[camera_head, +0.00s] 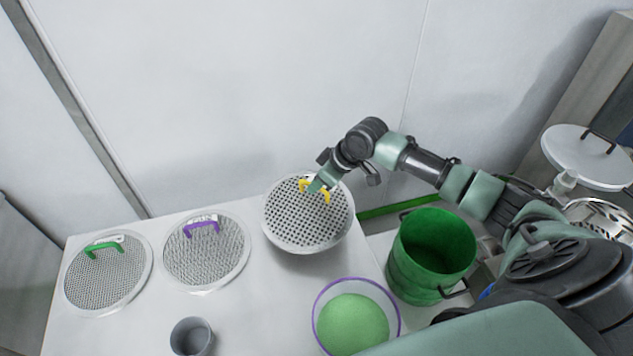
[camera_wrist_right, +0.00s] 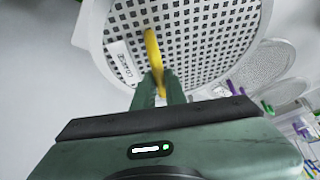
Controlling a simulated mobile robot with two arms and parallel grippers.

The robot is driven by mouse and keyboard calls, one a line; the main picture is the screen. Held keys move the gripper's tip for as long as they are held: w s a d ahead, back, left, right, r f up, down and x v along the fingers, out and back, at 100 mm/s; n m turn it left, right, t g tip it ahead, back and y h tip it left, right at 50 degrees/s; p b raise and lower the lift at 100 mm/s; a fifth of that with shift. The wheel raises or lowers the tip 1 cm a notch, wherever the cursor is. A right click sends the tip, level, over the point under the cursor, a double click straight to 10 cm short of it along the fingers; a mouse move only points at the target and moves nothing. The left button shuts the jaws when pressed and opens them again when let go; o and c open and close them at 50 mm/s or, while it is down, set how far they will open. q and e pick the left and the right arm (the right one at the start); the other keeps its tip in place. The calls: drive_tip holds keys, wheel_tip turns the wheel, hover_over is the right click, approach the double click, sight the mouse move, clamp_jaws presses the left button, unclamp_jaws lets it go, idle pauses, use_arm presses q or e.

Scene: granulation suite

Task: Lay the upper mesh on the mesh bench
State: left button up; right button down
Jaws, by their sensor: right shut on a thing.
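A round coarse mesh (camera_head: 308,226) with a pale rim and a yellow handle is over the right end of the white mesh bench (camera_head: 255,318). My right gripper (camera_head: 314,188) is shut on the yellow handle. The right wrist view shows the fingers (camera_wrist_right: 161,92) around the handle, with the mesh (camera_wrist_right: 205,40) and its small white label beyond them. I cannot tell whether the rim touches the bench top or is slightly above it. My left gripper is not in view.
A green-handled mesh (camera_head: 108,280) and a purple-handled mesh (camera_head: 207,262) lie to the left. A grey cup (camera_head: 191,338) and a purple-rimmed bowl of green material (camera_head: 351,325) stand in front. A green bucket (camera_head: 432,250) is right of the bench. A wall rises behind.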

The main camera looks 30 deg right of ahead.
sight(315, 199)
wheel_tip(315, 199, down, 4)
drive_tip(key=shift+f+b, duration=0.25)
drive_tip(key=shift+b, duration=0.7)
drive_tip(key=shift+w+f+b, duration=0.1)
drive_tip(key=shift+f+b, duration=0.2)
drive_tip(key=shift+f, duration=0.35)
drive_tip(key=shift+a, duration=0.1)
drive_tip(key=shift+s+a+p, duration=0.2)
drive_tip(key=shift+p, duration=0.3)
drive_tip(key=shift+f+b, duration=0.45)
drive_tip(key=shift+f, duration=0.35)
drive_tip(key=c, duration=1.4)
unclamp_jaws()
drive_tip(key=shift+o, duration=0.2)
drive_tip(key=shift+b+v, duration=0.75)
drive_tip(key=shift+v, duration=3.2)
